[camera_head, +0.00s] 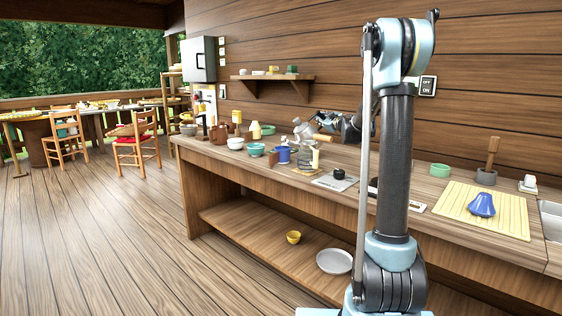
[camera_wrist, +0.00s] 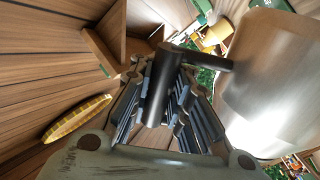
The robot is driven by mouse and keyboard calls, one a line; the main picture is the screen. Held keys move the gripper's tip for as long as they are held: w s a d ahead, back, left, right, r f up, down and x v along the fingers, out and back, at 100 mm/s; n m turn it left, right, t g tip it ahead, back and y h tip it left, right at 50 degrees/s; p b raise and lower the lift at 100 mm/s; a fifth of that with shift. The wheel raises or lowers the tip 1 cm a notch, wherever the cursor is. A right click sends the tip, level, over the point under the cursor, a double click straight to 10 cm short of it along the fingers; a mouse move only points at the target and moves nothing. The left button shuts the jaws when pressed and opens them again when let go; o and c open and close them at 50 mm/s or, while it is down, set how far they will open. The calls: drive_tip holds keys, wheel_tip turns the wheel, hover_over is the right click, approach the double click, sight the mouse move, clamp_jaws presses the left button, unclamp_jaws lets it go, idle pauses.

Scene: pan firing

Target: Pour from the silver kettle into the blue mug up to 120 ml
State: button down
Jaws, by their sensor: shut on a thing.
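The silver kettle (camera_head: 304,131) is held in the air above the counter, just up and right of the blue mug (camera_head: 283,154). It seems tilted in the head view, but it is small there. My gripper (camera_head: 325,121) is to its right. In the wrist view my gripper (camera_wrist: 165,92) is shut on the kettle's black handle (camera_wrist: 159,88), and the kettle's metal body (camera_wrist: 272,78) fills the right side. The mug stands upright on the counter; its inside is too small to read. I cannot tell whether any liquid is flowing.
A clear glass vessel (camera_head: 307,158) stands right of the mug, close below the kettle. A teal bowl (camera_head: 256,149) and a brown block (camera_head: 272,158) are on its left. A black item (camera_head: 339,173) sits on a scale-like plate farther right. A wall shelf (camera_head: 272,77) hangs behind.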

sight(320, 113)
drive_tip(key=shift+s+a+r+n, duration=0.2)
drive_tip(key=shift+a+r+n, duration=0.2)
drive_tip(key=shift+r, duration=0.3)
drive_tip(key=shift+s+a+r+n, duration=0.25)
drive_tip(key=shift+r+n, duration=0.25)
drive_tip(key=shift+r, duration=0.15)
idle(3.9)
drive_tip(key=f, duration=0.1)
drive_tip(key=d+f+m, duration=0.1)
drive_tip(key=w+d+f+m, duration=0.1)
drive_tip(key=shift+f, duration=0.3)
drive_tip(key=shift+w+d+f+m, duration=0.1)
drive_tip(key=shift+d+f+m, duration=0.1)
drive_tip(key=shift+f+m, duration=0.35)
drive_tip(key=shift+w+d+f+m, duration=0.15)
drive_tip(key=shift+f+m, duration=0.15)
drive_tip(key=shift+f, duration=0.45)
drive_tip(key=shift+w+d+f+m, duration=0.1)
drive_tip(key=shift+d+f+m, duration=0.1)
drive_tip(key=shift+f+m, duration=0.35)
drive_tip(key=w+d+f+m, duration=0.2)
drive_tip(key=w+d, duration=0.1)
drive_tip(key=d, duration=0.4)
drive_tip(key=shift+w+f, duration=0.25)
drive_tip(key=shift+w, duration=0.1)
